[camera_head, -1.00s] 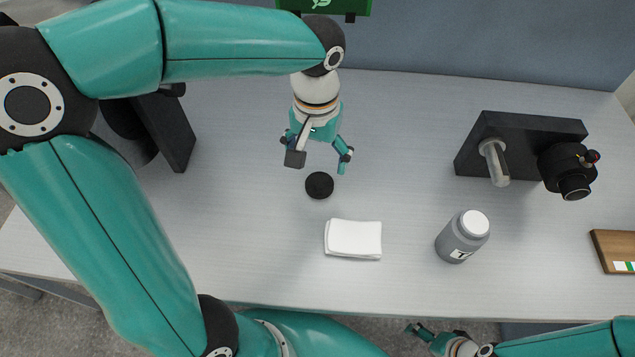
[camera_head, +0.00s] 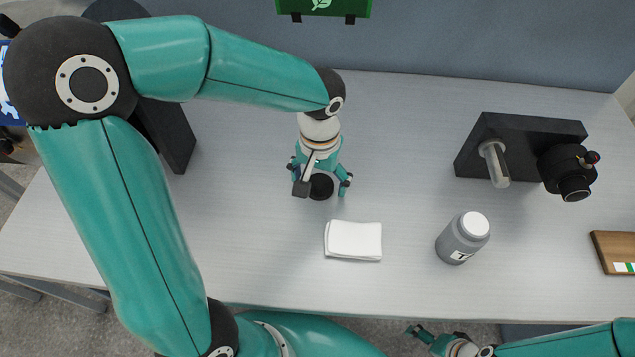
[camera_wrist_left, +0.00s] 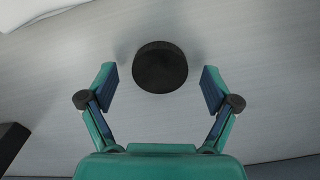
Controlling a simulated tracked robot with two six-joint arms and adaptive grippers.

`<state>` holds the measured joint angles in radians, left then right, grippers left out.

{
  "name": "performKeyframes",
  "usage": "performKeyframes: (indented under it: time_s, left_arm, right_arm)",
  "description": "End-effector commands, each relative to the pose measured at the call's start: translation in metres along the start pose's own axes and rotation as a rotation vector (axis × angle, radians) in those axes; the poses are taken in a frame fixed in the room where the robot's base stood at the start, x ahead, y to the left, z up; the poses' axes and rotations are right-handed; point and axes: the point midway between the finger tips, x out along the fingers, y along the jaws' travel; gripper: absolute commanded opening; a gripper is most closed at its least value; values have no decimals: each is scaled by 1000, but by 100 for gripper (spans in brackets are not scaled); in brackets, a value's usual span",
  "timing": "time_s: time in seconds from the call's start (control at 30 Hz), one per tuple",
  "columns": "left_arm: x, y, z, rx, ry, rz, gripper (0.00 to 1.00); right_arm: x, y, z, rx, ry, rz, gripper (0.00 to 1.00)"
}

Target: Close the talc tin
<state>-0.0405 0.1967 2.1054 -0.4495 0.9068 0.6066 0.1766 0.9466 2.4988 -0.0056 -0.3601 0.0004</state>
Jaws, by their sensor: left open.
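The talc tin (camera_head: 461,240) is a grey bottle with a white top and a dark "T" label, upright on the table at the right. A round black lid (camera_head: 321,187) lies flat on the table left of it. My left gripper (camera_head: 322,190) is open, pointing down, with its fingers on either side of the lid. In the left wrist view the lid (camera_wrist_left: 160,67) is centred just beyond the open fingertips and apart from both. My right gripper (camera_head: 428,335) shows small at the bottom edge, away from the tin; its fingers look spread.
A black stand with a pale rod (camera_head: 520,145) is behind the tin. A wooden tray (camera_head: 612,252) is at the right edge. A green sign (camera_head: 325,7) hangs at the back.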

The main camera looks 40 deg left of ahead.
Motion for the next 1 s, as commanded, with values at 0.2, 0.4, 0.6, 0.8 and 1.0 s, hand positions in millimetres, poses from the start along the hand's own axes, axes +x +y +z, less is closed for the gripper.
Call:
performKeyframes:
  time_s: [0.2, 0.4, 0.6, 0.8, 1.0]
  left_arm:
    - [4, 0, 0, -1, 1, 0, 88]
    - [3, -1, 0, -1, 1, 0, 85]
    - [3, -1, 0, -1, 1, 0, 52]
    - [3, -1, 0, -2, 1, 0, 48]
    - [2, -1, 0, -2, 2, 0, 48]
  right_arm:
    - [0, 0, 0, 0, 0, 0, 91]
    - [0, 0, 0, 0, 0, 0, 91]
    - [0, 0, 0, 0, 0, 0, 91]
    - [0, 0, 0, 0, 0, 0, 91]
    - [0, 0, 0, 0, 0, 0, 91]
